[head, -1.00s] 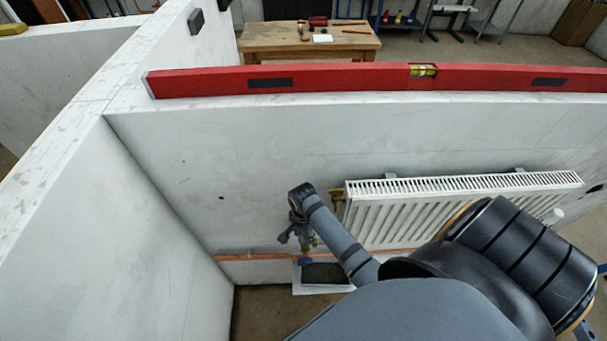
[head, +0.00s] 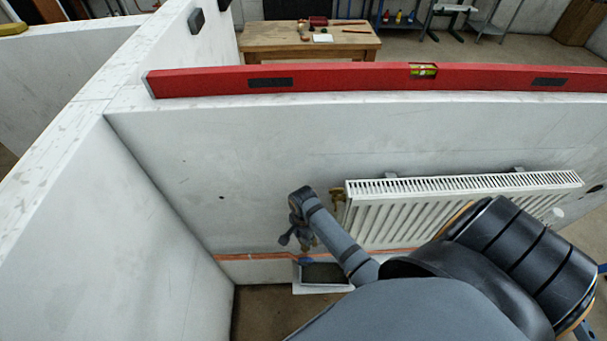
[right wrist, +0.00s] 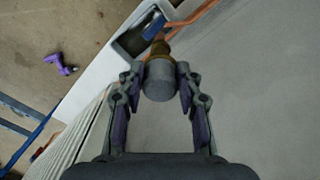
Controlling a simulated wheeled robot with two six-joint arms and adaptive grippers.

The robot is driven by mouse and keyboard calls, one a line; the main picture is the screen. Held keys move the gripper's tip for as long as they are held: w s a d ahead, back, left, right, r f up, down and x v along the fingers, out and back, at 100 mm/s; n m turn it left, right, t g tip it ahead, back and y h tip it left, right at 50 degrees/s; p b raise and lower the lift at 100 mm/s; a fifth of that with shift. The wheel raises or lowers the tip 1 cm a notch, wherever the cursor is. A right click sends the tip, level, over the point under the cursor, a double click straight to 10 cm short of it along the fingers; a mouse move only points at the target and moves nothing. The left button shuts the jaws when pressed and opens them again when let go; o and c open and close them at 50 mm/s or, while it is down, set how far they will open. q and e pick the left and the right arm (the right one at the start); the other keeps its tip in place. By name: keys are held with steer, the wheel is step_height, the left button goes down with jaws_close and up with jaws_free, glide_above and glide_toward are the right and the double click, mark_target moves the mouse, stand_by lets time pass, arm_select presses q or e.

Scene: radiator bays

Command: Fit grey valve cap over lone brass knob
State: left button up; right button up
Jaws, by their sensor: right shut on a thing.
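My right gripper (right wrist: 160,78) is shut on the grey valve cap (right wrist: 160,84), with one finger on each side of it in the right wrist view. A brass fitting (right wrist: 160,48) shows directly beyond the cap and in line with it. The cap's far edge meets the brass in the picture; I cannot tell how far it covers the knob. In the head view the right gripper (head: 298,238) is low in front of the wall, left of the radiator, and the cap is hidden there. My left gripper is not in view.
The white radiator (head: 440,212) hangs right of the gripper, with a brass valve (head: 338,196) at its left end. A copper pipe (head: 250,257) runs low along the wall above a white tray (head: 320,288). A red spirit level (head: 350,79) lies on the wall top.

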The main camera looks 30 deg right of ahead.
stand_by(0.3)
steer(key=o, duration=1.4)
steer(key=shift+c, duration=0.2)
steer(key=shift+r, duration=2.35)
